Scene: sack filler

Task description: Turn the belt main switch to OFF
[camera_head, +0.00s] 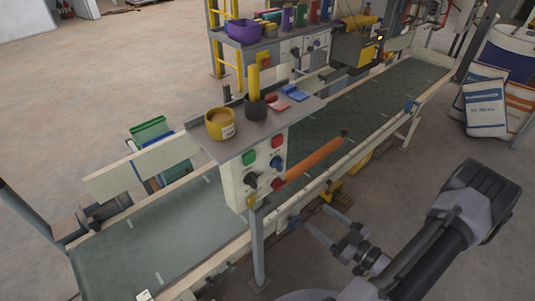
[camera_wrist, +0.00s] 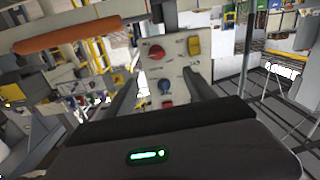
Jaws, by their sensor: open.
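A pale control panel (camera_head: 263,172) hangs under a grey shelf beside the belt. It carries green and red buttons, a dark knob (camera_head: 250,179) and a red knob (camera_head: 278,184). In the wrist view the panel (camera_wrist: 180,70) lies ahead between my fingers, with a red knob (camera_wrist: 156,52), a yellow part (camera_wrist: 194,45) and a blue knob (camera_wrist: 165,87). Labels are too small to read, so I cannot tell which control is the belt main switch or its setting. My gripper (camera_head: 325,215) is open and empty, right of the panel and apart from it.
An orange bar (camera_head: 314,158) sticks out right of the panel; it also shows in the wrist view (camera_wrist: 66,35). The shelf (camera_head: 226,146) holds a yellow pot (camera_head: 220,124) and other items. A grey post (camera_head: 258,245) stands below the panel.

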